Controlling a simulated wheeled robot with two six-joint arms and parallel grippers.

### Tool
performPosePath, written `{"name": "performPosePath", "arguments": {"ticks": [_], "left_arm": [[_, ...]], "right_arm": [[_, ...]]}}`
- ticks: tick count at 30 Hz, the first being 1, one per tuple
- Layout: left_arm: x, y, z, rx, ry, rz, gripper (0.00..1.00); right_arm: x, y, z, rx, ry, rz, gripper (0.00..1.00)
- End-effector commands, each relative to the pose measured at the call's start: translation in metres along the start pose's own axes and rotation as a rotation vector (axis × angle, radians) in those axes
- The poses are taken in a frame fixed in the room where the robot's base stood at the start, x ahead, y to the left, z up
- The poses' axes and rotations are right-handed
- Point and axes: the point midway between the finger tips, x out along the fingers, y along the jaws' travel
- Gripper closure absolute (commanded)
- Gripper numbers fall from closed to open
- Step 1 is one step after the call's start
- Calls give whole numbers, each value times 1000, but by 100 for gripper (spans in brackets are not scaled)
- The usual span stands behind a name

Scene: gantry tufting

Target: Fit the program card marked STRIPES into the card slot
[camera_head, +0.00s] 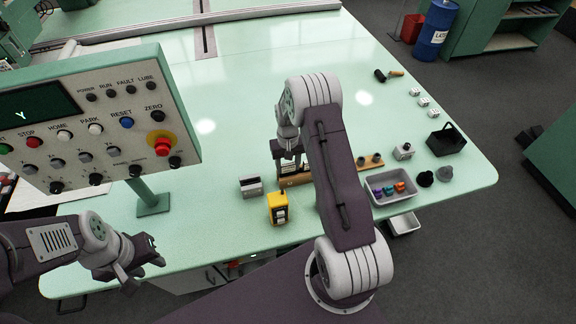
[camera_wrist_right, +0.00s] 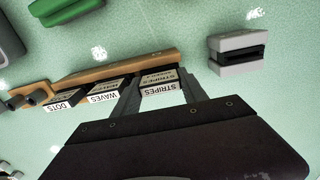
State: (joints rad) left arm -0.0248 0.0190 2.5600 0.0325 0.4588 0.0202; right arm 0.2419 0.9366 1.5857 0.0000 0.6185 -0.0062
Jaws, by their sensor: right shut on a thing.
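The STRIPES card (camera_wrist_right: 159,88) is pale with a black edge and sits between the fingers of my right gripper (camera_wrist_right: 160,98). That gripper is shut on it at the wooden card rack (camera_wrist_right: 150,61); I cannot tell whether the card is clear of the rack. In the head view my right gripper (camera_head: 291,166) is partly hidden by its arm. The card slot is a grey block with a dark opening (camera_wrist_right: 238,53), right of the card in the wrist view and left of the gripper in the head view (camera_head: 251,187). My left gripper (camera_head: 142,268) is open and empty near the front edge.
WAVES (camera_wrist_right: 111,91) and DOTS (camera_wrist_right: 65,97) cards stand in the rack. A yellow box (camera_head: 278,208) stands in front of the slot block. A grey tray (camera_head: 392,194) of coloured pieces lies right. The control panel (camera_head: 88,120) rises at left. The table's middle is clear.

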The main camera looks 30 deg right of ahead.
Motion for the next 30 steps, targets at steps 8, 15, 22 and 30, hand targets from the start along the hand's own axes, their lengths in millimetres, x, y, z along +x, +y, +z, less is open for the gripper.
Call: {"name": "performPosePath", "arguments": {"ticks": [8,15,22,30], "left_arm": [[-10,0,-1,0,0,0,64],[-17,0,-2,0,0,0,64],[-24,0,-2,0,0,0,64],[-24,0,-2,0,0,0,64]], "right_arm": [[-12,0,0,0,0,0,98],[-21,0,0,0,0,0,98],[-29,0,0,0,-1,0,98],[-30,0,0,0,-1,0,98]]}}
